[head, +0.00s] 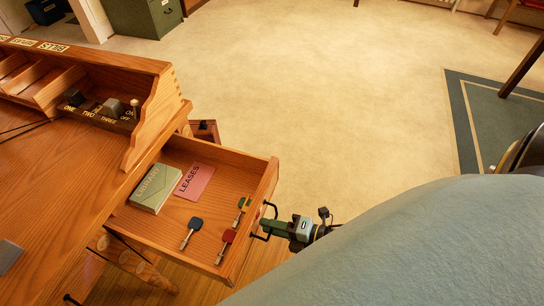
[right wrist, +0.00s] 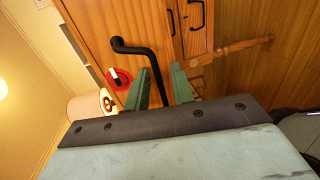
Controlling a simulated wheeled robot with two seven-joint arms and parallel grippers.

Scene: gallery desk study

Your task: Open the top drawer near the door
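The wooden desk drawer (head: 262,180) is pulled well out to the right in the head view. Its black bar handle (head: 268,206) is on its front face; in the right wrist view, a black handle (right wrist: 134,49) runs between my fingers. My right gripper (head: 270,227) is at this handle. In the right wrist view its two green fingers (right wrist: 162,75) stand apart, with narrow gaps seeming to show beside the bar. Inside the drawer lie a greenish box (head: 157,188), a pink LEASES card (head: 195,181) and several keys (head: 191,232). My left gripper is not in view.
The desk (head: 75,165) fills the left, with pigeonholes and labelled switches (head: 100,108) on it. A green cabinet (head: 145,17) stands at the back left. Pale carpet (head: 340,90) lies clear beyond the drawer. A bordered rug (head: 500,120) is at the right.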

